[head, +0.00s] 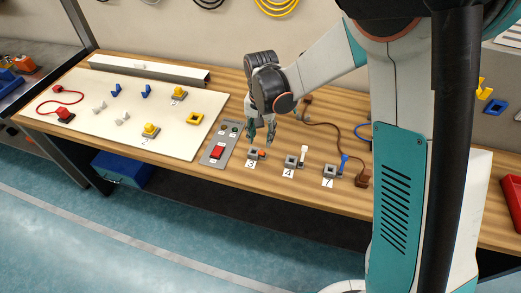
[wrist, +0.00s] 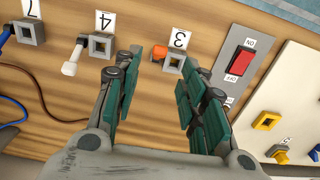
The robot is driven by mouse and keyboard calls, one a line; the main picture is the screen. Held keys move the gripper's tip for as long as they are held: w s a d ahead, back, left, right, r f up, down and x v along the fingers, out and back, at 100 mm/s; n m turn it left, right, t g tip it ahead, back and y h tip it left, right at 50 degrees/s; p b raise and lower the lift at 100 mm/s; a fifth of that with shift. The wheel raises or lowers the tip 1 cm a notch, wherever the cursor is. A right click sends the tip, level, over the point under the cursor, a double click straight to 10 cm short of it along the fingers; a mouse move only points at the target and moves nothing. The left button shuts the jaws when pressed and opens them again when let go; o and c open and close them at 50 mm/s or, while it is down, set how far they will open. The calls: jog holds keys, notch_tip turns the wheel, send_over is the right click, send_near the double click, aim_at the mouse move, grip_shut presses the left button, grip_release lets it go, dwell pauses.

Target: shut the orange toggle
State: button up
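The orange toggle (head: 262,154) is a short orange lever on a small grey square housing (head: 253,154) with a label 3, on the wooden bench. In the wrist view the orange lever (wrist: 160,52) sits at the left side of its housing (wrist: 174,62). My gripper (head: 261,137) is just above and behind this toggle. In the wrist view my gripper (wrist: 165,72) has its two dark green fingers well apart, with nothing between them. The toggle lies just beyond the fingertips, in the gap between them. I cannot tell any contact.
A white toggle (head: 303,153) labelled 4 and a blue toggle (head: 343,160) labelled 7 stand to the right. A grey panel with a red switch (head: 217,152) is close on the left. A cream board (head: 100,125) holds several parts. Cables lie behind the toggles.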

aim_at(262, 153)
notch_tip(262, 153, down, 7)
jog(key=shift+f+b, duration=0.15)
jog(key=shift+b, duration=0.5)
jog(key=shift+c, duration=0.3)
grip_shut()
